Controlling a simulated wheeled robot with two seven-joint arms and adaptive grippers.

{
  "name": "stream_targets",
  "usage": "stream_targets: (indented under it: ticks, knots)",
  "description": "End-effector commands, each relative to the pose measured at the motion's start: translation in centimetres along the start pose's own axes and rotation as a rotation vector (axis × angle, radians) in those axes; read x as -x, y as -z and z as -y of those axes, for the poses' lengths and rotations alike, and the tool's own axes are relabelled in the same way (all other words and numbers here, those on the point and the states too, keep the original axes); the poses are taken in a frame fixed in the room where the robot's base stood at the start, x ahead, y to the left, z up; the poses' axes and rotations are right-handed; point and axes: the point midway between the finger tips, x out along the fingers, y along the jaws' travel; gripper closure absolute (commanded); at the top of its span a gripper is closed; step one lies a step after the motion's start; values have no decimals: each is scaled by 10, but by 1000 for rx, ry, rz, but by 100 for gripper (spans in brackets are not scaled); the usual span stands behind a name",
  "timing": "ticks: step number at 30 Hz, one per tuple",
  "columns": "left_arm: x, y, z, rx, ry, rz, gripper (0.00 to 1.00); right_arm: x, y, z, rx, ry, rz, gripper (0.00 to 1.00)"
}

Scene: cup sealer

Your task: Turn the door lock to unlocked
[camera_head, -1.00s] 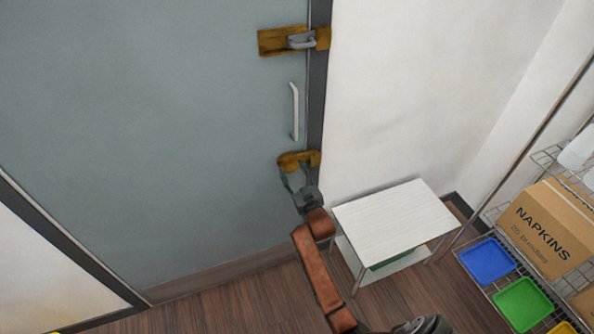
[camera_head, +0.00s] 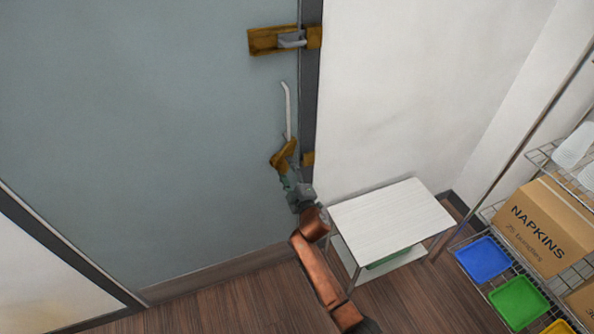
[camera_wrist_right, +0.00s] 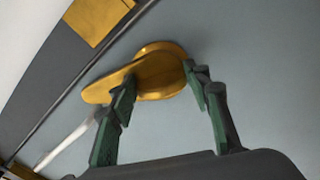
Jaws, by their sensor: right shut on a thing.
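The lower door lock, a brass turning latch (camera_head: 284,154), is mounted on the grey-blue door (camera_head: 150,130) below the handle. It is tilted diagonally, apart from the brass plate (camera_head: 308,159) on the dark frame. My right gripper (camera_head: 287,171) reaches up from below and is shut on the latch. In the right wrist view the brass latch (camera_wrist_right: 120,82) has a round base and a long lever, with the fingers (camera_wrist_right: 160,77) on either side. The fingers partly hide it. My left gripper is not in view.
A pale bar handle (camera_head: 288,110) is just above the latch. Higher up is another brass latch (camera_head: 268,41) with a grey bolt. A white side table (camera_head: 390,217) stands close right of my arm. A wire shelf at right holds a napkin box (camera_head: 540,225) and coloured trays.

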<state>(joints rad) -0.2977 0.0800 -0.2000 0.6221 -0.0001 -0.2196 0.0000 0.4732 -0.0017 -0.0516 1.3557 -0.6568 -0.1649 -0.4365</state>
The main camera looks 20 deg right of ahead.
Motion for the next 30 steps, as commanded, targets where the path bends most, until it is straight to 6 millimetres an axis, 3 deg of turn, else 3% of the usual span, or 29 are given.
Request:
stream_targets:
  ticks: [6,15,30]
  knots:
    - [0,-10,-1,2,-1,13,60,0,0,-1,191,0,-1,99]
    - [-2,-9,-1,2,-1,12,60,0,0,-3,378,-2,-1,99]
    - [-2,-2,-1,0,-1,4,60,1,1,-3,471,-2,-1,99]
